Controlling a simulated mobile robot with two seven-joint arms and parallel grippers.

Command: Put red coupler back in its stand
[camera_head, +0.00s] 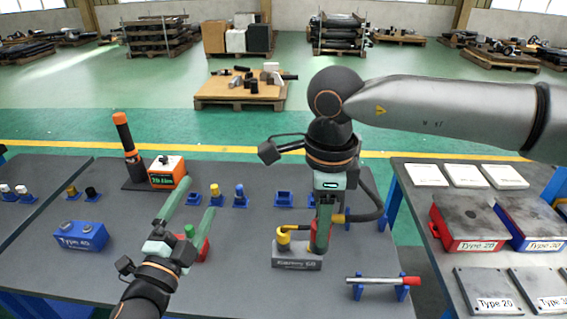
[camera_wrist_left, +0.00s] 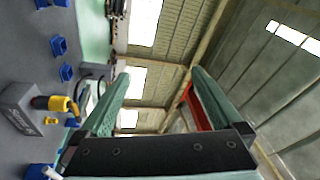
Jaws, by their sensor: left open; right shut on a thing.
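A red coupler (camera_head: 320,236) is between the fingers of my right gripper (camera_head: 322,228), which is shut on it and points down. It is at the right end of a grey block stand (camera_head: 297,263). I cannot tell whether the coupler touches the stand or is seated in it; the fingers hide part of it. A yellow coupler (camera_head: 284,237) stands upright at the stand's left end. The grey stand (camera_wrist_left: 20,108) and yellow coupler (camera_wrist_left: 52,103) also show in the left wrist view. My left gripper (camera_head: 200,196) is open and empty, left of the stand.
A red box with a green top (camera_head: 194,246) is partly behind my left gripper. A rod with a red end (camera_head: 385,281) rests on blue supports to the right. A blue block (camera_head: 81,237) and an orange box with a display (camera_head: 167,172) are to the left.

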